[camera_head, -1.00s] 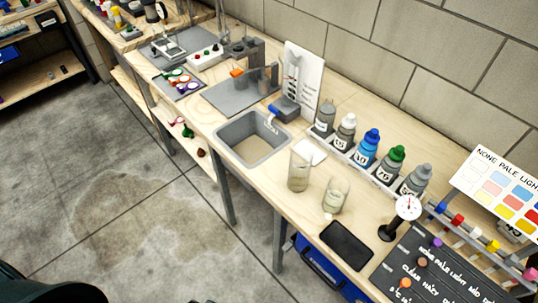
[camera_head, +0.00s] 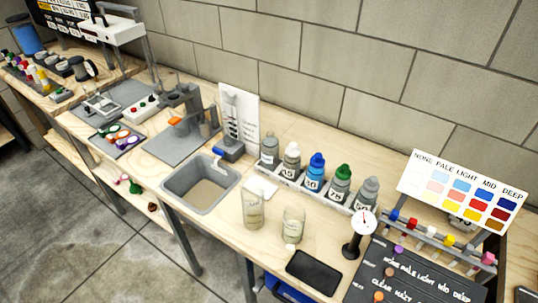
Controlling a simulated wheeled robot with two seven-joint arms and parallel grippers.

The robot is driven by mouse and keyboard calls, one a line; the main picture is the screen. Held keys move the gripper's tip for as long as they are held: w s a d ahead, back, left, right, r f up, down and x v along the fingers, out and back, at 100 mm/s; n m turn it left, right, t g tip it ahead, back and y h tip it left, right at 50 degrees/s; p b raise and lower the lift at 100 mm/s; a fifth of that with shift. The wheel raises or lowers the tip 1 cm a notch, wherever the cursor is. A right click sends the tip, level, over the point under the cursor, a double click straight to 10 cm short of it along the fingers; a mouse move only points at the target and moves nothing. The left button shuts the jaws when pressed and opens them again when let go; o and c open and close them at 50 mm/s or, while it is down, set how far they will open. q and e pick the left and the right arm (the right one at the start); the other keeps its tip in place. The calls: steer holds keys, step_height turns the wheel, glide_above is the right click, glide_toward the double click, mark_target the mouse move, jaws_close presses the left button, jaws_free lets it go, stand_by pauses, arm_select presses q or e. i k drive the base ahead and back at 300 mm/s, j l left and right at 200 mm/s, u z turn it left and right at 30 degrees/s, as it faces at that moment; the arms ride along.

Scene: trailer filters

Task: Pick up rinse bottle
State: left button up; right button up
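Neither of my grippers shows in the head view.
Two clear beakers, a taller one (camera_head: 253,211) and a shorter one (camera_head: 293,226), stand in front of the rack. A sink (camera_head: 195,203) is to their left.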

mark_target(270, 143)
steer(key=i+j+z, duration=0.2)
steer(key=j, duration=0.65)
steer(key=i+j+z, duration=0.15)
steer(key=j, duration=0.75)
steer(key=i+j+z, duration=0.2)
steer(key=j, duration=0.75)
steer(key=j+z, duration=0.2)
steer(key=j, duration=0.75)
steer(key=i, duration=0.05)
